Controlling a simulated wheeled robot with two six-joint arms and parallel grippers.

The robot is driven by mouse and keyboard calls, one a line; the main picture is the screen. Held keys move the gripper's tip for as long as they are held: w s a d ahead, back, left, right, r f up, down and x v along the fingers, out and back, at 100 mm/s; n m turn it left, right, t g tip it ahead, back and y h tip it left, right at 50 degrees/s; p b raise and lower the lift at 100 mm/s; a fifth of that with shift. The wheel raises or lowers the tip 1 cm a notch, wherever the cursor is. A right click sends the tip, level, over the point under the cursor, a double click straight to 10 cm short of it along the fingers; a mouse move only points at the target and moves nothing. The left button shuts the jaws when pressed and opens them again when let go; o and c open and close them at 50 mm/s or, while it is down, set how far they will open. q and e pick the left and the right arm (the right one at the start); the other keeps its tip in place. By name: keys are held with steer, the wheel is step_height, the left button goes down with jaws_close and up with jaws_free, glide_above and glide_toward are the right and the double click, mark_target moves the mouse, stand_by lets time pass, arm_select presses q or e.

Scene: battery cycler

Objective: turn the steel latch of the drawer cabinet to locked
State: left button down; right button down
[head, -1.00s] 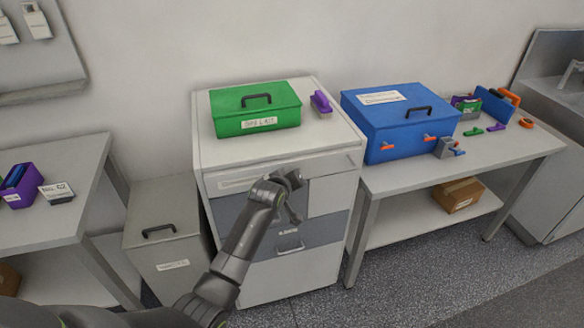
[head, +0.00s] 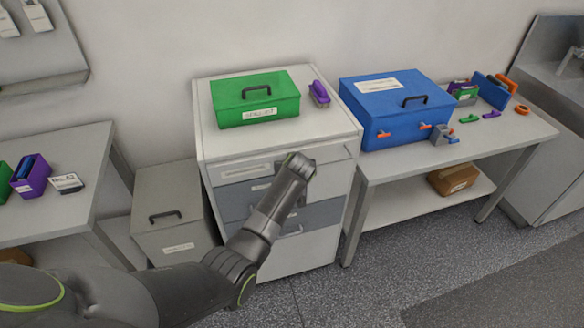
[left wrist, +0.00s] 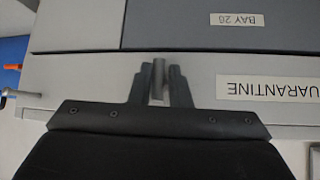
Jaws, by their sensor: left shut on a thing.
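The drawer cabinet (head: 313,245) stands in the middle of the head view, its drawers looking closed. In the left wrist view, which is upside down, a short steel bar, apparently the latch (left wrist: 159,72), stands upright on the pale front beside the QUARANTINE label (left wrist: 272,91). My left gripper (left wrist: 160,85) is shut on this bar, one finger on each side. In the head view my left wrist hides the gripper and the bar. My right gripper is in neither view.
A green case (head: 255,100) and a purple-handled brush (head: 319,93) lie on the cabinet top. A blue box (head: 395,110) stands on the right bench. A grey lidded bin (head: 172,205) stands left of the cabinet. A thin metal rod (left wrist: 20,93) sticks out at left in the wrist view.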

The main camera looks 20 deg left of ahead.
arm_select(q)
steer(key=shift+w+d+r, duration=0.15)
steer(key=shift+r, duration=0.1)
steer(key=c, duration=1.7)
jaws_free()
steer(key=shift+o, duration=1.1)
steer(key=shift+d+f, duration=0.1)
steer(key=shift+f, duration=0.1)
